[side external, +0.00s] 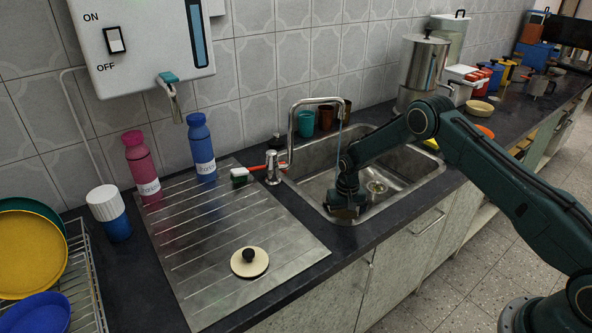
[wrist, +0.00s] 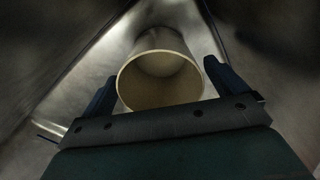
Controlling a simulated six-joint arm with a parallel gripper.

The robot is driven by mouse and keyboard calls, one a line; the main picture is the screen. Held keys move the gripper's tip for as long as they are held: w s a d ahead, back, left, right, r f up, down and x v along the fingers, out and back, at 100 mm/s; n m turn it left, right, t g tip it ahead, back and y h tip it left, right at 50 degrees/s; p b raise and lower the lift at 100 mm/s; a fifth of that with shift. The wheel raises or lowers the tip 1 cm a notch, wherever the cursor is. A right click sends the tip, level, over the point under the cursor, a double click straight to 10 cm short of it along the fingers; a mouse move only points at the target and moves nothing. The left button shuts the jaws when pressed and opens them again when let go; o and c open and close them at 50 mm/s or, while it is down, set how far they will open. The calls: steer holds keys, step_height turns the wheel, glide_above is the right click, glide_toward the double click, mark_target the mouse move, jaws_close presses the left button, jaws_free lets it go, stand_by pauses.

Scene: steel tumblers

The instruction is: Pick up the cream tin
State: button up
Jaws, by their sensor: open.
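The cream tin (wrist: 160,62) shows in the wrist view with its round open mouth toward the camera and its inside looking empty. I cannot tell whether it stands upright or is tilted. My gripper (wrist: 160,71) is open, with one dark finger on each side of the tin and a visible gap at the right finger. In the side view my gripper (side external: 345,211) reaches down into the sink near its front left edge. The tin is hidden there behind my gripper or the sink's front edge.
The steel sink (side external: 410,181) has a tap (side external: 291,128) at its back left. Its walls are close around my gripper. On the drainboard (side external: 215,235) lie a cream lid with a black knob (side external: 249,262) and a brush (side external: 241,175). Pink and blue bottles stand behind.

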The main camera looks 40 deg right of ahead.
steer(key=c, duration=1.1)
steer(key=shift+c, duration=0.2)
steer(key=shift+r, duration=0.2)
step_height(320, 180, up, 20)
steer(key=shift+f, duration=0.15)
stand_by(0.6)
steer(key=s+d+r+t+h, duration=0.1)
steer(key=s+d+r+t, duration=0.1)
steer(key=s+r+t, duration=0.3)
steer(key=shift+s+r+t, duration=0.3)
steer(key=shift+s+r, duration=0.3)
steer(key=shift+s, duration=0.65)
